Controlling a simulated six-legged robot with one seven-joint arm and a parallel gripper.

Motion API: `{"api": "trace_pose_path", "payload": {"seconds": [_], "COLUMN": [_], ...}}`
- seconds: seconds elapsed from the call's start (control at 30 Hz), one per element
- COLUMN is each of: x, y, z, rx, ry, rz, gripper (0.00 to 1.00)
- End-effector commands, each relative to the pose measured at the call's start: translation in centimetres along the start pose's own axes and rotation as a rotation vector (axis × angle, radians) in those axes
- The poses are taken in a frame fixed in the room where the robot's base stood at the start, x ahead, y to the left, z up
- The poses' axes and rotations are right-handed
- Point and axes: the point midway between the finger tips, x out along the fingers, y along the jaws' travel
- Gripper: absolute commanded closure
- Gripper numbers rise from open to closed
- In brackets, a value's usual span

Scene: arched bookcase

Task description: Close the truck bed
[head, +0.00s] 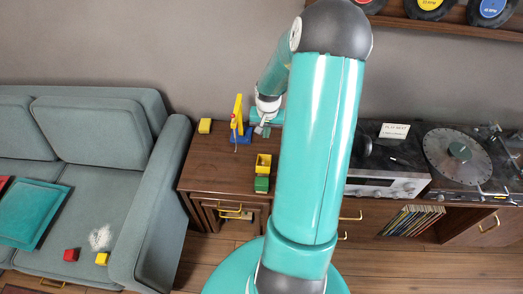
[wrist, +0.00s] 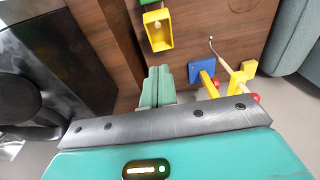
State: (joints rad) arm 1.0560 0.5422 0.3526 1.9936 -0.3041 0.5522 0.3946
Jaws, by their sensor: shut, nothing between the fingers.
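The toy truck (head: 263,165) stands on the brown cabinet top, with a yellow bed (head: 263,161) and a green front part (head: 261,184). In the wrist view the yellow bed (wrist: 158,41) shows as an open-topped box with a small pale thing inside, next to the green part (wrist: 153,6). I cannot tell the bed's exact tilt. My gripper (wrist: 158,75) has its green fingers together and empty, apart from the truck. In the head view my gripper (head: 263,130) is behind the truck, beside the toy crane.
The toy crane (head: 238,120), yellow with a blue base, stands left of my gripper; it also shows in the wrist view (wrist: 238,78). A yellow block (head: 205,126) lies at the cabinet's left. A record player (head: 460,155) is at right, a grey sofa (head: 95,135) at left.

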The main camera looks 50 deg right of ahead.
Motion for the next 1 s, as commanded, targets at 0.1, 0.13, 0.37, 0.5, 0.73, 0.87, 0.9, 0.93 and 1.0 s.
{"api": "trace_pose_path", "payload": {"seconds": [0.1, 0.13, 0.37, 0.5, 0.73, 0.87, 0.9, 0.93, 1.0], "x": [0.8, 1.2, 5.3, 8.1, 11.8, 12.9, 13.1, 13.2, 13.3], "y": [0.3, 0.3, 0.4, 0.4, 0.3, 0.2, 0.2, 0.2, 0.2], "z": [0.3, 0.3, 0.6, 0.6, 1.5, 2.1, 2.2, 2.2, 2.2], "rx": [0.006, 0.008, 0.011, 0.008, 0.006, 0.005, 0.006, 0.006, 0.006], "ry": [-0.003, -0.004, -0.005, -0.005, -0.004, -0.003, -0.002, -0.002, 0.000], "rz": [0.001, 0.001, 0.000, 0.001, 0.002, 0.001, 0.001, 0.001, 0.001], "gripper": [1.00, 1.00, 1.00, 1.00, 1.00, 1.00, 1.00, 1.00, 1.00]}}
